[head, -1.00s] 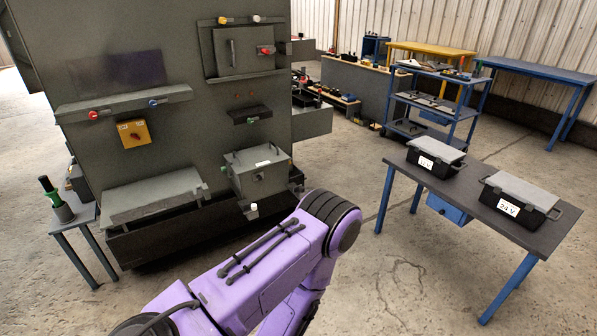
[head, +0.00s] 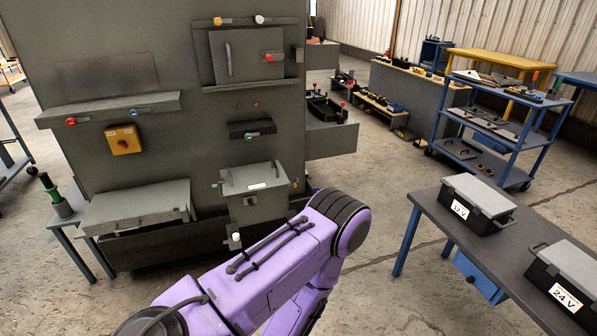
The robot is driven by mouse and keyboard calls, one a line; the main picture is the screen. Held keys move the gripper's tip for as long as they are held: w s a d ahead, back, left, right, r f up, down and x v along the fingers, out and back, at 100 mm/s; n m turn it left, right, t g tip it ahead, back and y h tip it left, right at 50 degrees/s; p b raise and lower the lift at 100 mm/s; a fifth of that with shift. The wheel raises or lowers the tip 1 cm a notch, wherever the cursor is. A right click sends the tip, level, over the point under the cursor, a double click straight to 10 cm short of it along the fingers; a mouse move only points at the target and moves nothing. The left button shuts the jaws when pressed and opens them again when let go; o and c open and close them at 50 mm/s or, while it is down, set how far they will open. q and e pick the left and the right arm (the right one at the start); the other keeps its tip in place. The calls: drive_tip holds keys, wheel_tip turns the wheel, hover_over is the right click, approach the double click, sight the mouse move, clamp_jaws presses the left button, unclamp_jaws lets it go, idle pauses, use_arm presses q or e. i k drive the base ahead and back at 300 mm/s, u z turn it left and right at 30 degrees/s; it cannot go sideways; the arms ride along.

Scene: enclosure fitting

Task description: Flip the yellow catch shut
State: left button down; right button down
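A small yellow knob-like piece (head: 217,21), which looks like the yellow catch, is on the ledge at the top of the large grey cabinet (head: 120,30). It sits above the upper left of a grey door (head: 240,62) with a handle. Whether it is open or shut is too small to tell. A similar white piece (head: 259,19) is to its right on the same ledge. One purple arm of mine crosses the bottom middle, well below the catch. Neither gripper is in view.
A grey lidded box (head: 252,180) stands low on the cabinet front, beyond my arm. A yellow switch box (head: 124,140) is at left. A dark table (head: 450,225) with two labelled cases stands at right. Bare floor (head: 390,170) lies between the cabinet and the table.

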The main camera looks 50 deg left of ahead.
sight(293, 182)
drive_tip(key=u, duration=0.3)
drive_tip(key=i, duration=1.4)
drive_tip(key=u, duration=1.05)
drive_tip(key=i, duration=0.85)
drive_tip(key=u, duration=1.5)
drive_tip(key=i, duration=0.55)
drive_tip(key=u, duration=0.4)
